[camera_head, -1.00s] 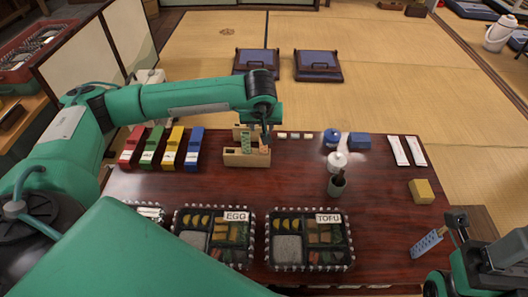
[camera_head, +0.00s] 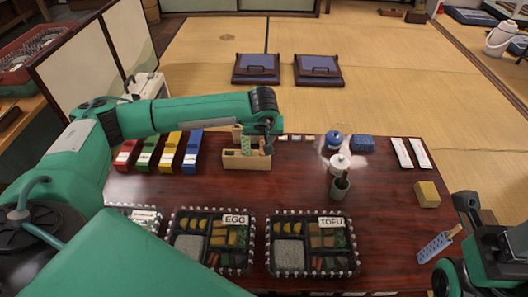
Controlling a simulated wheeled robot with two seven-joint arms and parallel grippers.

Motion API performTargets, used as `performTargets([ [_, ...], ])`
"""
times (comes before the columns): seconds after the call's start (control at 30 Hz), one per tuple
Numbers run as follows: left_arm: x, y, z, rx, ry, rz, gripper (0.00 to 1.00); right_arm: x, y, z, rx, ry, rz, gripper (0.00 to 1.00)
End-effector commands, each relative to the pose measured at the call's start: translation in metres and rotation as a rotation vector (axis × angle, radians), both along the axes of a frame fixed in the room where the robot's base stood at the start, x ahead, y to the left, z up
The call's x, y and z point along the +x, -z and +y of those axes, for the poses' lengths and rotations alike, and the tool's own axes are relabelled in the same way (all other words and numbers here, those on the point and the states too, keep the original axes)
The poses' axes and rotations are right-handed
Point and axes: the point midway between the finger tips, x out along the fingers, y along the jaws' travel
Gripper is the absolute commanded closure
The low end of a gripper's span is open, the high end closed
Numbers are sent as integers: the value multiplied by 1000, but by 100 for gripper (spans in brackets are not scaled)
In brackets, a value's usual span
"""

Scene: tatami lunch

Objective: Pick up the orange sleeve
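I cannot clearly make out an orange sleeve. A small wooden holder (camera_head: 246,162) stands on the dark table near its far side. It holds a green patterned piece (camera_head: 247,146) and a tan piece (camera_head: 237,133), whose exact colour is hard to tell. My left gripper (camera_head: 267,146) points down at the right end of the holder. Its fingers are small and partly merge with the holder, so their opening and any hold are unclear. My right gripper (camera_head: 468,212) is at the right edge, beside a blue patterned sleeve (camera_head: 434,247) with a tan end. Its grip is unclear.
Red (camera_head: 127,155), green (camera_head: 147,154), yellow (camera_head: 169,154) and blue (camera_head: 193,152) blocks stand left of the holder. EGG (camera_head: 204,271) and TOFU (camera_head: 312,272) boxes fill the front. A dark green cup (camera_head: 340,188) and yellow block (camera_head: 427,194) stand to the right.

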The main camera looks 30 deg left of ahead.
Motion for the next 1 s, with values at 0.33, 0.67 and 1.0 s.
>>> performTargets([
  [0.33,0,0,0,0,0,0,100,0,0,0,1,0,0,43],
  [0.67,0,-14,0,0,-1,-2,100,-1,-4,-2,4,3,-5,43],
  [1.0,1,-78,0,-1,0,-4,100,0,5,-13,-7,45,57,43],
])
